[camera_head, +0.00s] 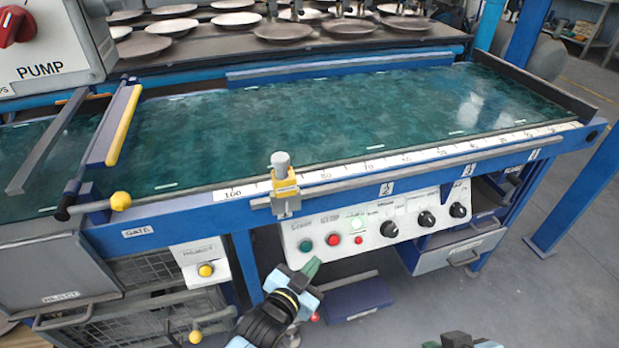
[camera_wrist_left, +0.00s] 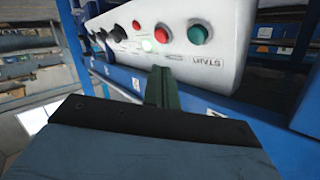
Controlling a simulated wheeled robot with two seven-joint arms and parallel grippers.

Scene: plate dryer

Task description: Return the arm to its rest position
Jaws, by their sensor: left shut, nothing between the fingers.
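My left gripper (camera_head: 313,267) is at the lower middle of the head view, just below and in front of the white control panel (camera_head: 376,226). Its green fingers are closed together and hold nothing. In the left wrist view the shut fingers (camera_wrist_left: 161,88) point toward the panel's lower edge, with the panel (camera_wrist_left: 200,50) above them. I cannot tell whether they touch it. The green button (camera_head: 305,245) and red button (camera_head: 333,239) are uncovered.
The long green conveyor belt (camera_head: 300,115) runs above the panel. A yellow gate lever (camera_head: 120,201) and yellow clamp (camera_head: 284,185) stick out at its front edge. A grey drawer (camera_head: 459,249) and a blue pedal box (camera_head: 357,299) are nearby. Floor (camera_head: 480,300) is clear at right.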

